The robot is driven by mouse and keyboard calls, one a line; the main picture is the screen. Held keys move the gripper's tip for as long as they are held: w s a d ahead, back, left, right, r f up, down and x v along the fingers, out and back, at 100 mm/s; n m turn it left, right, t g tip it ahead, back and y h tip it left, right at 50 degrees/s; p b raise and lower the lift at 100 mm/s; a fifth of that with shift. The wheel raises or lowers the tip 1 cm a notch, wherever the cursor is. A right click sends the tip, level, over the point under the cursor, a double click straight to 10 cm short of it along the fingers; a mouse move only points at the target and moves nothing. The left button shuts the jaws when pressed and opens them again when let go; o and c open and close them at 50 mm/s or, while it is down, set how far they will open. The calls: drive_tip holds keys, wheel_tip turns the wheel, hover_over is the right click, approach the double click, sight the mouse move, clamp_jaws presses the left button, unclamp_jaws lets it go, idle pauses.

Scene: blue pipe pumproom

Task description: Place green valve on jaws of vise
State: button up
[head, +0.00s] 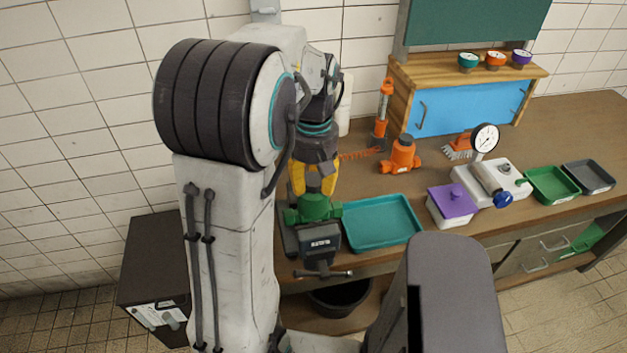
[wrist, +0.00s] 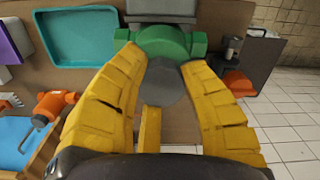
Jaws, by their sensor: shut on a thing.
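The green valve (head: 314,207) has a round body and a grey hexagonal part, which shows best in the wrist view. My gripper (head: 316,182) has yellow fingers pointing down and is shut on the valve at that grey part; the valve also shows in the wrist view (wrist: 163,42). The dark grey vise (head: 321,240) stands at the bench's front left edge, with its handle bar toward the front. The valve is at the top of the vise, over its jaws. My gripper and the valve hide the jaws, so I cannot tell whether the valve touches them.
A teal tray (head: 382,222) lies right of the vise. An orange valve (head: 401,156) and an orange pump-like tool (head: 383,112) stand behind it. A purple-lidded box (head: 452,205) and a pressure gauge (head: 485,139) are further right. A dark cabinet (head: 152,265) stands at left.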

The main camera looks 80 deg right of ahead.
drive_tip(key=shift+f+b, duration=0.45)
drive_tip(key=shift+f, duration=0.05)
drive_tip(key=o, duration=1.2)
drive_tip(key=shift+o, duration=0.2)
wheel_tip(320, 180, up, 12)
drive_tip(key=shift+m, duration=0.3)
